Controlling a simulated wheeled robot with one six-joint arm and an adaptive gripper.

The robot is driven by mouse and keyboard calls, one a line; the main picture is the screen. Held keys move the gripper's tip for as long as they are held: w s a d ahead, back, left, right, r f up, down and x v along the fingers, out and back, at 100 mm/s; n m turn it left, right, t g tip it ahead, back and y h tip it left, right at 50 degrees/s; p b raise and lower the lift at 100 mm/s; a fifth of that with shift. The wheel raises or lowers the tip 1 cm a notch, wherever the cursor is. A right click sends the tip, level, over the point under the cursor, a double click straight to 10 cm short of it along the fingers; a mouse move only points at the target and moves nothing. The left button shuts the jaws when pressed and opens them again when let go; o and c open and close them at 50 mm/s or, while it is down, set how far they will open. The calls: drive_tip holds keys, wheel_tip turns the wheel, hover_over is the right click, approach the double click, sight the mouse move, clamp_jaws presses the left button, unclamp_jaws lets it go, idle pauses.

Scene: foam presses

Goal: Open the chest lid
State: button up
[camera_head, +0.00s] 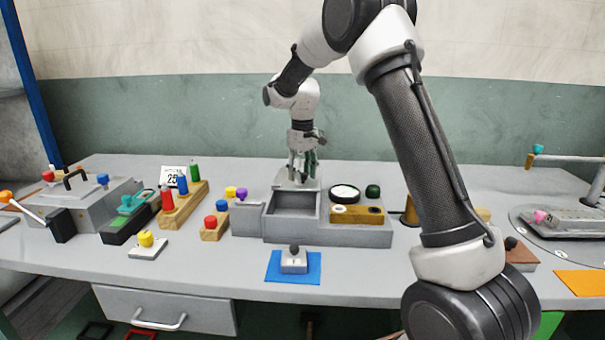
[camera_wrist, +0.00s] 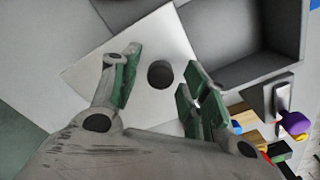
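A pale square lid (camera_wrist: 97,68) with a dark round knob (camera_wrist: 160,74) lies at the back edge of a grey chest-like box (camera_head: 377,238). The box's left compartment (camera_head: 293,199) is uncovered and looks empty. In the head view the lid (camera_head: 281,180) shows only partly below my gripper (camera_head: 303,166). In the wrist view my gripper (camera_wrist: 162,88) is open, with green-padded fingers on either side of the knob and gaps visible. I cannot tell whether the lid rests on the box or the table behind it.
A grey case (camera_head: 95,200) with a black handle stands at the left. Colored pegs in wooden blocks (camera_head: 183,205) stand left of the box. A small knobbed block (camera_head: 293,264) sits on a blue mat (camera_head: 273,268) in front. A turntable (camera_head: 545,235) is at the right.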

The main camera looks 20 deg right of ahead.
wheel_tip(320, 180, up, 12)
idle(0.6)
